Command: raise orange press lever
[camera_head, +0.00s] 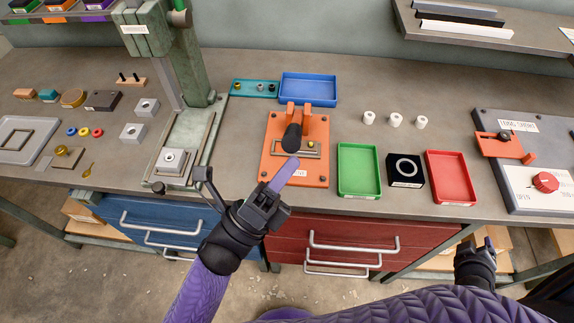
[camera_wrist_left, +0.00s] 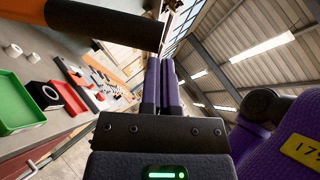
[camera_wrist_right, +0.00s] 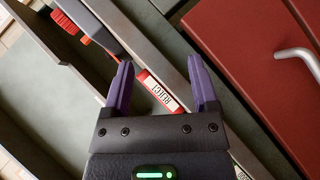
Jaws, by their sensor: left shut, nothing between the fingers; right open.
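The orange press (camera_head: 268,160) stands on the bench in the middle of the head view, with two orange uprights at its back. Its black lever handle (camera_head: 292,133) points toward me between the uprights. The handle also crosses the upper left of the left wrist view (camera_wrist_left: 105,25), with an orange part at its far left end. My left gripper (camera_head: 291,163) is shut and empty, its purple fingertips over the press's front part, near the handle's free end. Whether they touch the handle I cannot tell. My right gripper (camera_wrist_right: 160,72) is open and empty, low at the right in front of the bench.
A green tray (camera_head: 341,172), a black block with a ring (camera_head: 404,184) and a red tray (camera_head: 428,178) stand right of the press. A blue tray (camera_head: 282,91) lies behind it. A tall green press (camera_head: 195,75) stands to its left. Drawers with handles lie below.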

